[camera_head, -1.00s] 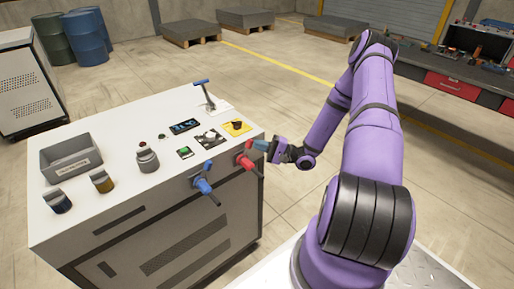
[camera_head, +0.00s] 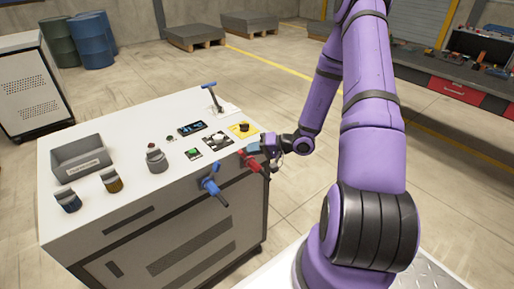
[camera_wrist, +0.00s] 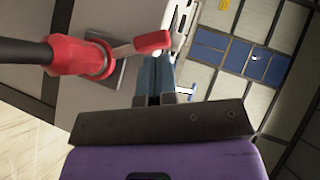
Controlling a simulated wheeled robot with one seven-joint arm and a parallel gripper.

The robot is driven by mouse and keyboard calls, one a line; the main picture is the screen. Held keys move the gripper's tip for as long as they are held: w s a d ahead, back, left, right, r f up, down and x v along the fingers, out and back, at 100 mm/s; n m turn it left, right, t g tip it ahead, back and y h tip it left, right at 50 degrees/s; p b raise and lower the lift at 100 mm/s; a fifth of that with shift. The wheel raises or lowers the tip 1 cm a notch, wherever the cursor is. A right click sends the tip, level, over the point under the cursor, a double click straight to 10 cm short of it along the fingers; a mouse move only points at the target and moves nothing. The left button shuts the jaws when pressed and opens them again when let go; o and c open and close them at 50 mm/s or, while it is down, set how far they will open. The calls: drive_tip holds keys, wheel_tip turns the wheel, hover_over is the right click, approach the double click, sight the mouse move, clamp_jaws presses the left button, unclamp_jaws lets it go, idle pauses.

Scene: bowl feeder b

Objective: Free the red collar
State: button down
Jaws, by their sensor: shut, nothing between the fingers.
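The red collar (camera_head: 250,161) sits around a dark hose end on the front face of the white cabinet, near its right corner. In the wrist view the red collar (camera_wrist: 84,56) encircles a black hose, and a red lever (camera_wrist: 153,42) projects right from it. My gripper (camera_head: 256,149) is at the cabinet's right front edge, just above and beside the collar. In the wrist view its blue-grey fingers (camera_wrist: 155,66) are shut and empty. Their tips lie just below the lever's end; I cannot tell whether they touch it.
A blue coupling (camera_head: 211,187) projects from the cabinet front to the left. The cabinet top (camera_head: 130,136) carries a grey bin (camera_head: 82,158), several jars, a green button (camera_head: 193,153), a yellow-plated knob (camera_head: 244,128) and a blue-handled lever (camera_head: 212,93).

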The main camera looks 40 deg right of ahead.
drive_tip(key=shift+a+f, duration=0.1)
drive_tip(key=shift+a, duration=0.45)
idle(0.4)
